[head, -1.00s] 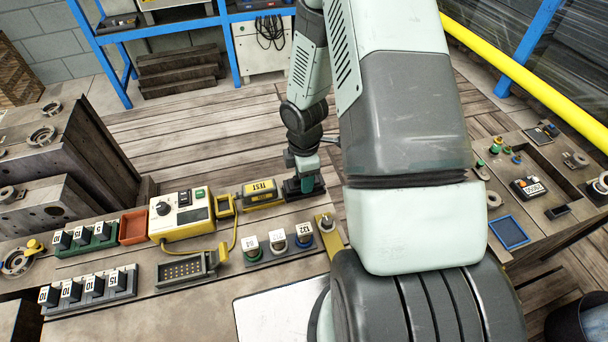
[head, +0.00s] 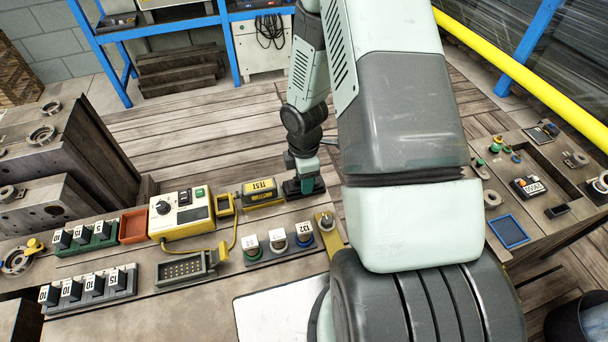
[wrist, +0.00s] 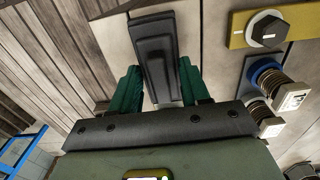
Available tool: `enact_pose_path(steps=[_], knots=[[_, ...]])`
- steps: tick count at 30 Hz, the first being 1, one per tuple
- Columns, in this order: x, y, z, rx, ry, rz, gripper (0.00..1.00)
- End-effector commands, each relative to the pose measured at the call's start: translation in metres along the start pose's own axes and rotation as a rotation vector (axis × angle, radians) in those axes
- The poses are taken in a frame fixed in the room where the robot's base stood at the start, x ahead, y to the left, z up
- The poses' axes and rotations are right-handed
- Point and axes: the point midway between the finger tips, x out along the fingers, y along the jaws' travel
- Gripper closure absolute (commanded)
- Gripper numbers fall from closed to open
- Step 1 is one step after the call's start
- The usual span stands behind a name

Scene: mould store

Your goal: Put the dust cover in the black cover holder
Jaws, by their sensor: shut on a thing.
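My gripper (wrist: 160,92) has two green fingers, which stand on either side of a dark grey piece, seemingly the dust cover (wrist: 163,78). In the head view my gripper (head: 305,178) is small and points down at the black cover holder (head: 316,191) on the bench's far edge. In the wrist view the black holder (wrist: 151,22) shows beyond the fingers, with the grey piece overlapping it. The gripper is shut on the piece. Both are dark, so I cannot tell whether the cover sits in the holder or just above it.
A yellow TEST device (head: 262,192) stands close left of the holder. A rack with several numbered plugs (head: 278,244) and a yellow bracket (head: 328,232) lie nearer. A yellow control box (head: 184,214) is further left. The plank floor lies beyond the bench edge.

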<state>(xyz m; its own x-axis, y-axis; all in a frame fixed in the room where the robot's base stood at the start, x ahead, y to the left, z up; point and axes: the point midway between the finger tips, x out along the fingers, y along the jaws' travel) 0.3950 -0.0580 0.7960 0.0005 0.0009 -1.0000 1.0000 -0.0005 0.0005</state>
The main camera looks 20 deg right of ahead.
Motion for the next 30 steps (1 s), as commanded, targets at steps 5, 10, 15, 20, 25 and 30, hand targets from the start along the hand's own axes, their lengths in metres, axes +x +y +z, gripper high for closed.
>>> enact_pose_path(steps=[5,10,15,20,25,30], knots=[[0.0003,0.0002,0.0,0.0,0.0,0.001,0.85],[0.0002,0.0002,0.0001,0.0,0.0,0.0,0.85],[0.0013,0.0001,0.0001,-0.001,0.0,0.0,0.85],[0.0043,0.0002,0.0,-0.001,0.0,0.0,0.85],[0.0057,0.0003,0.0,-0.001,0.0,0.001,0.85],[0.0057,0.0002,0.0001,-0.001,0.0,0.001,0.85]])
